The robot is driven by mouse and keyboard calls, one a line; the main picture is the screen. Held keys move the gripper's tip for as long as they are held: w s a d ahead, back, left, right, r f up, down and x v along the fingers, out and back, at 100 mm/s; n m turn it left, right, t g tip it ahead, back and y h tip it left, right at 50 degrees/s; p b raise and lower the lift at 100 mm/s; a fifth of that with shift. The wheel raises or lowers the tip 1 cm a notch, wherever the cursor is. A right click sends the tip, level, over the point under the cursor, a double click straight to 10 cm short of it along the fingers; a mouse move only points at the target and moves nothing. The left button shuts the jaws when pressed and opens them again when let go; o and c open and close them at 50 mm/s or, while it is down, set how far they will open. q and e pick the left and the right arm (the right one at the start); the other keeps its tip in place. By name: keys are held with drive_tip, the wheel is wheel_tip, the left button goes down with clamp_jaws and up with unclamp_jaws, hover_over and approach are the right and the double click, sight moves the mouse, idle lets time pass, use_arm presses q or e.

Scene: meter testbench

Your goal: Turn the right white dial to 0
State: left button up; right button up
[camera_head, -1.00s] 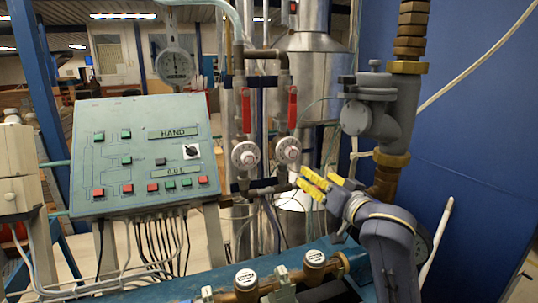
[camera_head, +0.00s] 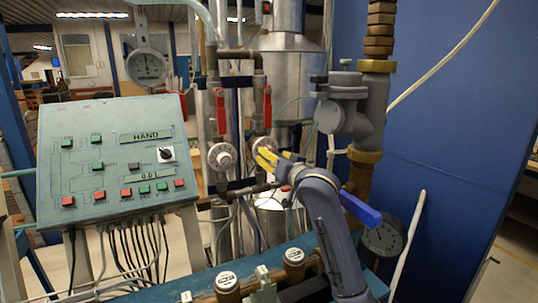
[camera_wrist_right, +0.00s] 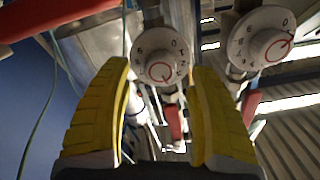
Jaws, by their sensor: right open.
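The right white dial (camera_head: 262,147) is on the pipe under a red lever. In the head view my right gripper (camera_head: 266,158) partly covers it. In the right wrist view this dial (camera_wrist_right: 160,66) lies between the two yellow fingertips, just beyond them. Its numbers and a red marking show, but I cannot tell its exact setting. My right gripper (camera_wrist_right: 160,75) is open and empty, with a finger on either side of the dial and gaps visible. The left white dial (camera_head: 222,157) also shows in the right wrist view (camera_wrist_right: 262,40). My left gripper is not in view.
Red levers (camera_head: 267,105) hang above the dials. A control panel (camera_head: 112,158) with buttons stands at the left. A thick grey and brass pipe (camera_head: 362,115) rises right of the dials. A blue bench with brass fittings (camera_head: 294,262) is below my right arm.

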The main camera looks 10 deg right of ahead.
drive_tip(key=shift+x, duration=1.7)
clamp_jaws()
drive_tip(key=n, duration=0.4)
unclamp_jaws()
drive_tip(key=v, duration=1.2)
